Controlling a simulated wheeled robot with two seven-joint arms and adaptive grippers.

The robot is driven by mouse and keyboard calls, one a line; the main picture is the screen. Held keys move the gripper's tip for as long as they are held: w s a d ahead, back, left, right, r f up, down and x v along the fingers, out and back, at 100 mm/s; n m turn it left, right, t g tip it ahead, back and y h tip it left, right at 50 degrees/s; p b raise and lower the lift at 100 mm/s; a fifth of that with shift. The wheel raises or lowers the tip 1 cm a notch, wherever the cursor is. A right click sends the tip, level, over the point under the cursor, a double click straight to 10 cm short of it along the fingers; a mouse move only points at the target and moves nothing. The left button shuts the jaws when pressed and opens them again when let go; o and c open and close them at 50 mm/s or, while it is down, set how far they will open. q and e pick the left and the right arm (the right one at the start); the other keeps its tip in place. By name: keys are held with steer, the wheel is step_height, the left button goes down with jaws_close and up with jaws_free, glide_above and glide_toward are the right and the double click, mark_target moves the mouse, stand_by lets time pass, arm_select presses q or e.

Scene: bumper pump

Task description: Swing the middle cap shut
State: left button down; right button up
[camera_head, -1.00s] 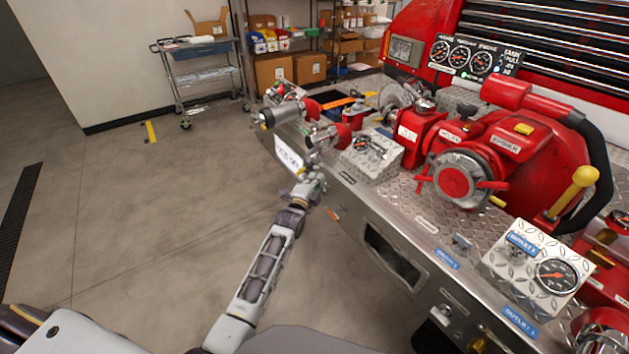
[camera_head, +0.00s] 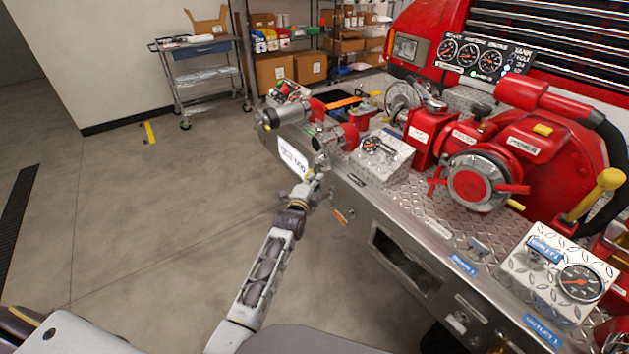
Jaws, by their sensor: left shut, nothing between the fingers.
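Two silver and red outlet fittings, a far one (camera_head: 283,115) and a nearer one (camera_head: 327,137), stick out at the bumper's left end. I cannot tell for certain which part is the middle cap. My left gripper (camera_head: 316,176) is shut and empty, just below the nearer fitting and in front of the bumper face. Its fingertips are small, and I cannot tell if they touch anything. My right gripper is out of view.
The diamond-plate bumper (camera_head: 428,215) runs along the right side. Gauge boxes stand on it, one near the left fittings (camera_head: 385,158) and one at the lower right (camera_head: 540,285). A cart (camera_head: 203,75) and shelves stand behind.

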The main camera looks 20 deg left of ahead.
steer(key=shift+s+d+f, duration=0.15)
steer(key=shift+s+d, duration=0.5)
arm_select(q)
steer(key=shift+w+a+r+h, duration=0.1)
steer(key=shift+a+r+h, duration=0.05)
steer(key=shift+a+h, duration=0.15)
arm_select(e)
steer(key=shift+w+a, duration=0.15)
arm_select(q)
steer(key=shift+m, duration=0.3)
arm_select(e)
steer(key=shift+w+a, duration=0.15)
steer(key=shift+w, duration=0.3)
arm_select(q)
steer(key=shift+a+h, duration=0.3)
steer(key=shift+h, duration=0.2)
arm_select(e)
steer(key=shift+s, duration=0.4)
arm_select(q)
steer(key=shift+a+m, duration=0.2)
steer(key=shift+m, duration=0.1)
